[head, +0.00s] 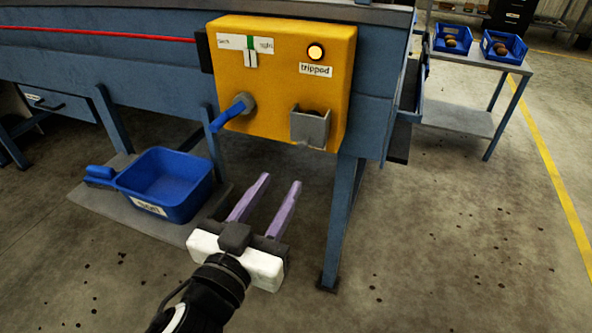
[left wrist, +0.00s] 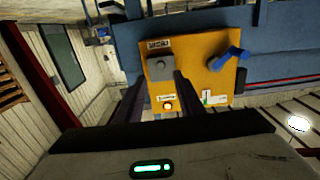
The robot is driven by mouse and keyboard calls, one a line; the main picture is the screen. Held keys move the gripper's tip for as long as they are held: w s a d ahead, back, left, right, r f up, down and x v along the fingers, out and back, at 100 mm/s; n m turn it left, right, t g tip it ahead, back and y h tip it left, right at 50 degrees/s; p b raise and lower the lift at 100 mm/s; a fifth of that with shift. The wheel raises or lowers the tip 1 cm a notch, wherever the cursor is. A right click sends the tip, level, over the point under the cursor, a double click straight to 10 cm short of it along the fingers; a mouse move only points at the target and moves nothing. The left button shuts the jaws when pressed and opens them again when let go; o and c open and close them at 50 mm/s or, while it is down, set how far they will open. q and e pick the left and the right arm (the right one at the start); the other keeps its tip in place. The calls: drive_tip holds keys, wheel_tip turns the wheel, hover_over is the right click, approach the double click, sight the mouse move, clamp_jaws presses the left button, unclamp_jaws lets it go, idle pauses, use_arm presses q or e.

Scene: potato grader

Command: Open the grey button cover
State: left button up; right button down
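The yellow control box (head: 280,75) is fixed to the blue machine. The grey button cover (head: 310,127) is a small box shape at its lower right; a button behind it is not clearly visible. The cover also shows in the left wrist view (left wrist: 160,68), which sees the control box upside down. My left gripper (head: 281,181) has two purple fingers, apart and with nothing between them. It is below and in front of the control box, not touching the cover. In the left wrist view its fingers appear either side of the cover. My right gripper is not in view.
A lit amber lamp (head: 316,51) sits above a "tripped" label. A blue rotary handle (head: 232,112) sticks out left of the cover, with a slider (head: 251,55) above. A blue bin (head: 168,184) stands lower left. A blue leg (head: 343,220) is right of my gripper.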

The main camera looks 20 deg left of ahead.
sight(302, 147)
use_arm(q)
drive_tip(key=w, duration=1)
drive_tip(key=shift+w+d+r+p, duration=0.1)
drive_tip(key=shift+d+r+p, duration=0.05)
drive_tip(key=shift+p, duration=0.2)
drive_tip(key=shift+c, duration=0.5)
clamp_jaws()
